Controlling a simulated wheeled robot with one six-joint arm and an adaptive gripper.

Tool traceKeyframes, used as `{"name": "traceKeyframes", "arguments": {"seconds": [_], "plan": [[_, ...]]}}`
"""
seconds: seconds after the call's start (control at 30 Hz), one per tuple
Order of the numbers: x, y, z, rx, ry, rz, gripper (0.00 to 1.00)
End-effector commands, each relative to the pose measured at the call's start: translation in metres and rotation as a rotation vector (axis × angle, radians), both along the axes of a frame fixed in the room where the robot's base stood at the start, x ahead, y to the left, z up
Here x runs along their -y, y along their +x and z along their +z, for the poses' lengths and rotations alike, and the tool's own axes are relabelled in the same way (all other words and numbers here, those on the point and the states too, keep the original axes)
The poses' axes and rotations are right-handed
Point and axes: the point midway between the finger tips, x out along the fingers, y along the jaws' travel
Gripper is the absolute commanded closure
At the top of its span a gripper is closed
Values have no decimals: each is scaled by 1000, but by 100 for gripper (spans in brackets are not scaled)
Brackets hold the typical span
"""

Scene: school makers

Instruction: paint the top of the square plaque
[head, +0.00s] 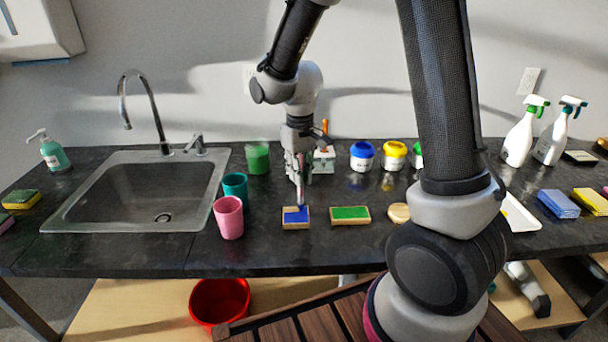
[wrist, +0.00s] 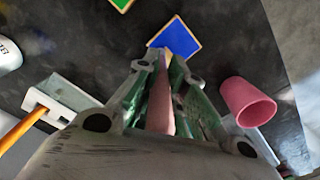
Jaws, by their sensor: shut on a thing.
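The square plaque (head: 297,217) lies on the dark counter below my gripper, and most of its top is blue with a tan wooden rim. It also shows in the wrist view (wrist: 180,40). My gripper (head: 299,178) points down and is shut on a slim pinkish brush (wrist: 161,105). The brush's lower end (head: 301,198) is at the plaque's far edge; whether it touches the surface I cannot tell. The fingers hide part of the brush.
A green-topped rectangular plaque (head: 350,214) and a round wooden piece (head: 399,212) lie to the right. A pink cup (head: 229,218) and teal cup (head: 235,186) stand left. Behind are a brush holder (head: 324,160), blue jar (head: 362,157) and yellow jar (head: 395,156).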

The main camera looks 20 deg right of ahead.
Motion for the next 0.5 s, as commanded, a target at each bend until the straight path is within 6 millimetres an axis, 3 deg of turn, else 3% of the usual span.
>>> {"name": "traceKeyframes", "arguments": {"seconds": [0.5], "plan": [[-25, 8, 0, 0, 0, 3, 100]]}}
